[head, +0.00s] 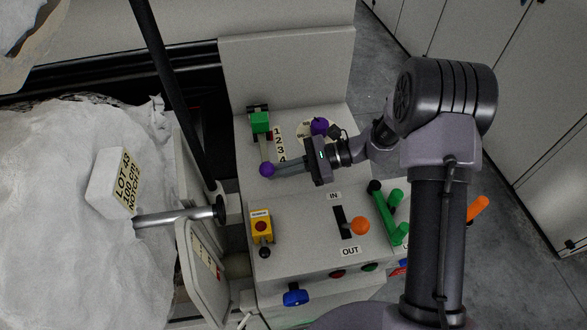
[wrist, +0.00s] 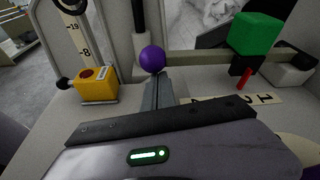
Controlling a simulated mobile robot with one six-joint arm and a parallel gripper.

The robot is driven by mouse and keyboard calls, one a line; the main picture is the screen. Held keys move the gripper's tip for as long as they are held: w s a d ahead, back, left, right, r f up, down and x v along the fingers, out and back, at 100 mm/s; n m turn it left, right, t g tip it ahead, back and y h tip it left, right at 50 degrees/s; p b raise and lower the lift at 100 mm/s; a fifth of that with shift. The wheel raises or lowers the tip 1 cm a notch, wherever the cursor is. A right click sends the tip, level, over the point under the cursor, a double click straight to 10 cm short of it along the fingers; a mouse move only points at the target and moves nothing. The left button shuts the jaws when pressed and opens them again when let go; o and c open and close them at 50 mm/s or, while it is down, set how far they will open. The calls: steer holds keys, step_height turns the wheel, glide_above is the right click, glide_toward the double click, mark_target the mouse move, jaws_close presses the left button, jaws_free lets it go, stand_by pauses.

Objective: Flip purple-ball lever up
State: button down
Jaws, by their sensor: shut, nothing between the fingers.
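The lever's purple ball (head: 267,170) sits at the free end of a pale bar, which runs back to a green block (head: 260,122) on the white console. In the wrist view the ball (wrist: 152,59) is just beyond the fingertips, and the bar (wrist: 205,58) runs right to the green block (wrist: 255,35). My gripper (head: 279,169) is shut and empty, its tips at the ball. It also shows in the wrist view (wrist: 157,76). Whether the tips touch the ball is hard to tell. A number strip (head: 279,145) lies beside the bar.
A second purple knob (head: 319,126) stands behind my gripper. A yellow box (head: 261,226) with a red button, an orange ball (head: 361,226) at the IN/OUT slot and green levers (head: 392,203) are nearer. A black post (head: 172,85) slants past the console's left side.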

steer(key=shift+a, duration=0.25)
step_height(320, 180, up, 11)
steer(key=w+m+g+p, duration=0.1)
steer(key=w+m+p, duration=0.1)
steer(key=p, duration=0.8)
steer(key=shift+a+r+m+g, duration=0.25)
steer(key=shift+m+g, duration=0.15)
steer(key=shift+m, duration=0.3)
steer(key=shift+p, duration=0.3)
steer(key=p+v, duration=0.2)
steer(key=v, duration=1.5)
steer(key=shift+s+d+h+p, duration=0.15)
steer(key=shift+h+p, duration=0.2)
steer(key=shift+h, duration=0.05)
steer(key=shift+f, duration=0.1)
